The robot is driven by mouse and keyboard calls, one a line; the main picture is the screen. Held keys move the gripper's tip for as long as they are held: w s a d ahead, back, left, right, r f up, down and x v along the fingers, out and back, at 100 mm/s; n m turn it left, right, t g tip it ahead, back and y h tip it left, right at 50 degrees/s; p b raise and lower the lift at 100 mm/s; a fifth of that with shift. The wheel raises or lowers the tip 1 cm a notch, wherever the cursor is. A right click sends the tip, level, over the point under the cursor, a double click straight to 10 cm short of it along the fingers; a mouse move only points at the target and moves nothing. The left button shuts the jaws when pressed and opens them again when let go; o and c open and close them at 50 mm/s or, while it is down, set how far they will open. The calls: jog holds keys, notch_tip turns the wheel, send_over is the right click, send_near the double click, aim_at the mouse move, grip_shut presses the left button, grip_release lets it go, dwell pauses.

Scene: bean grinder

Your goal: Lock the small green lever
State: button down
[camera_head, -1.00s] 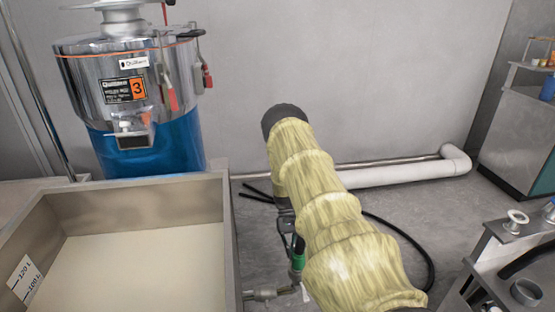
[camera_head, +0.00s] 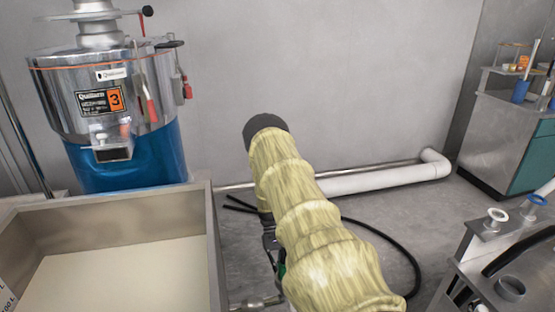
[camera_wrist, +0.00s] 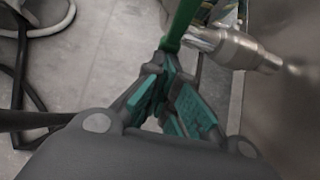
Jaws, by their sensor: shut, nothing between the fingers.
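The green lever (camera_wrist: 182,22) shows at the top of the wrist view, beside a metal valve fitting (camera_wrist: 240,48). In the head view only a small green patch (camera_head: 282,270) shows beside my arm, which hides most of it. My gripper (camera_wrist: 172,62) has teal finger pads and is shut with nothing held. Its fingertips are right at the lower visible end of the lever; I cannot tell whether they touch it. In the head view the gripper is mostly hidden behind my sleeved arm.
A metal bin (camera_head: 213,240) stands at lower left, its wall next to the valve. A blue and steel grinder (camera_head: 125,160) stands behind it. A white pipe (camera_head: 385,178) and black cable (camera_head: 405,250) run along the floor. A metal cart (camera_head: 480,250) is at right.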

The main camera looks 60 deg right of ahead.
jog(key=shift+s+r, duration=0.1)
jog(key=shift+r, duration=0.05)
dwell(0.3)
jog(key=shift+r+p, duration=0.6)
jog(key=shift+r, duration=0.1)
jog(key=w+d+r+b, duration=0.3)
jog(key=w+d+r, duration=0.2)
jog(key=w+d, duration=0.3)
jog(key=shift+w+d, duration=0.3)
jog(key=shift+w, duration=0.5)
